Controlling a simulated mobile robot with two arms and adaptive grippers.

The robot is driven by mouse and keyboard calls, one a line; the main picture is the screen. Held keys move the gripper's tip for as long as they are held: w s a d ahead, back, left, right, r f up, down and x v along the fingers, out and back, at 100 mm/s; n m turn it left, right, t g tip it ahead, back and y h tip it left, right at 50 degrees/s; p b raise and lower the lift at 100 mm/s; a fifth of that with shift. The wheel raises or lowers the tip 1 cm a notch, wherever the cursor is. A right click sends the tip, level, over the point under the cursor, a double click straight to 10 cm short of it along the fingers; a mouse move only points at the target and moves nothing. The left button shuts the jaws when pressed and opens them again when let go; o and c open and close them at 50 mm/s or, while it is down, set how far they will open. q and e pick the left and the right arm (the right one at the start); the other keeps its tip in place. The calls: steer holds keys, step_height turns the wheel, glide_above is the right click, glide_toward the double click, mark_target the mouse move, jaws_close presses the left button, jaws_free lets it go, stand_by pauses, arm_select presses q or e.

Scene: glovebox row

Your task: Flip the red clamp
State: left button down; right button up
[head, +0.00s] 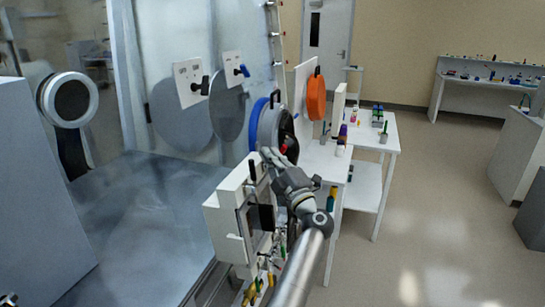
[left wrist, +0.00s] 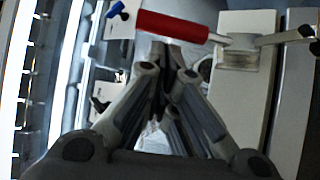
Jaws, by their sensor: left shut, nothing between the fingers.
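In the left wrist view the red clamp (left wrist: 172,27) shows its red handle lying sideways across the top of the picture. A metal shank joins the handle to a metal base (left wrist: 240,58) on a white panel at the right. My left gripper (left wrist: 166,48) is shut and empty, with its fingertips close below the handle. I cannot tell whether they touch it. In the head view my left gripper (head: 271,157) is at the upper edge of a white box-like fixture (head: 226,232). My right gripper is not in view.
White plates with a black-handled clamp (head: 200,86) and a blue-handled clamp (head: 242,71) are on the glass at the back. Round port covers, one orange (head: 316,97), stand past my gripper. A white table (head: 369,181) holds bottles.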

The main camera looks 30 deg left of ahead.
mark_target(284, 147)
arm_select(q)
steer(key=d+f+m+t+h+b, duration=0.1)
steer(key=m+t+b, duration=0.2)
steer(key=m+t, duration=0.1)
steer(key=d+f+m+t+h+b, duration=0.1)
steer(key=m+t+h+b, duration=0.1)
steer(key=m+t, duration=0.3)
steer(key=w+d+f+m+t+h+b, duration=0.1)
steer(key=m+t+b, duration=0.3)
steer(key=m, duration=0.2)
steer(key=shift+d+m+h+b, duration=0.15)
steer(key=shift+m+h+b, duration=0.15)
steer(key=shift+b, duration=0.1)
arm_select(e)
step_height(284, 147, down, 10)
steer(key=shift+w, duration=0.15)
arm_select(q)
steer(key=shift+r+t, duration=0.1)
steer(key=shift+t, duration=0.3)
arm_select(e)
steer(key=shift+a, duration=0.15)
arm_select(q)
steer(key=shift+r, duration=0.1)
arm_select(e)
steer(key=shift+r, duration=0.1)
